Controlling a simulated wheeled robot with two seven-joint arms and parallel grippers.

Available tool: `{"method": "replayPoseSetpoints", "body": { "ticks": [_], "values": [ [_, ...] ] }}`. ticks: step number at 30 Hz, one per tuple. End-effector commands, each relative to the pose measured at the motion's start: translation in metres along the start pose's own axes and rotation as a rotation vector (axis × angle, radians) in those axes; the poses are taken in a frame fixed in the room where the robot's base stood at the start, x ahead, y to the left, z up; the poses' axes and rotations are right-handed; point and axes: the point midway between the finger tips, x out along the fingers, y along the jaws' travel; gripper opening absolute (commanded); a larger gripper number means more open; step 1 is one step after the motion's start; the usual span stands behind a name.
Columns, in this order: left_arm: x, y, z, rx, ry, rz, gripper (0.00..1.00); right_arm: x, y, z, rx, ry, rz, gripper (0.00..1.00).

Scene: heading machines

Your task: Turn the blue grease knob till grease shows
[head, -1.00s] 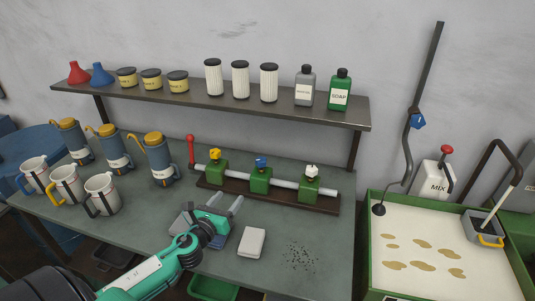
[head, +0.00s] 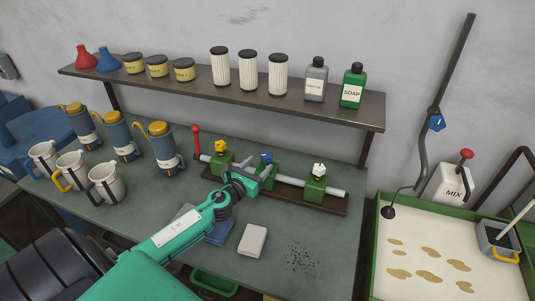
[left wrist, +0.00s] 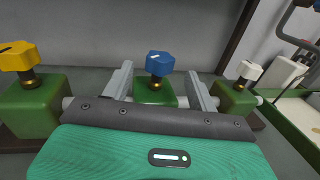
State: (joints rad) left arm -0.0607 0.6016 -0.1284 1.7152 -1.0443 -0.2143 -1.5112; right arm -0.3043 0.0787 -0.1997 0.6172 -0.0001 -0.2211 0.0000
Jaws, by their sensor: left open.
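The blue grease knob (left wrist: 160,63) sits on a brass stem on the middle green block (left wrist: 154,92) of a pipe. In the head view the blue knob (head: 266,157) is partly hidden by my left gripper (head: 263,168). In the left wrist view my left gripper (left wrist: 160,82) is open. Its two grey fingers stand apart, one on each side of the middle block, with the knob between and beyond them. I cannot tell whether the fingers touch anything. No grease shows at the knob. My right gripper is not in view.
A yellow knob (head: 221,146) and a white knob (head: 319,169) flank the blue one. A red lever (head: 195,140) stands at the pipe's left end. A shelf (head: 215,95) hangs above. A white block (head: 252,240) lies in front.

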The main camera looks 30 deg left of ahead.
Motion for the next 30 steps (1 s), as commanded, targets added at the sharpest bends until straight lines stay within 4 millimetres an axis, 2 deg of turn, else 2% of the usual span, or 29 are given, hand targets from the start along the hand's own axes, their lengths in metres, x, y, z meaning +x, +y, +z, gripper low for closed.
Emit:
{"method": "replayPoseSetpoints", "body": {
  "ticks": [4, 12, 18, 25, 26, 30],
  "values": [
    [0.024, 0.0, 0.002, -0.002, -0.001, 0.001, 0.59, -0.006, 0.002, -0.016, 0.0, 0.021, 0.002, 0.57],
    [0.055, 0.0, 0.001, -0.002, 0.0, 0.0, 0.59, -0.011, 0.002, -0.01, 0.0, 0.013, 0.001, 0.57],
    [0.063, 0.0, 0.0, 0.0, 0.0, 0.0, 0.59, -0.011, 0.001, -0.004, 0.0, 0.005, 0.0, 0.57],
    [0.063, -0.001, 0.0, 0.0, 0.0, -0.001, 0.59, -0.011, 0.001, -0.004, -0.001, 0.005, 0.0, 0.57],
    [0.063, -0.001, 0.0, 0.0, 0.0, -0.001, 0.57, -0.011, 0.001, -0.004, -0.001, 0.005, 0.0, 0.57],
    [0.063, -0.001, 0.0, 0.0, 0.0, -0.001, 0.3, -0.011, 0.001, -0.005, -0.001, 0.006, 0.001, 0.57]
  ]
}}
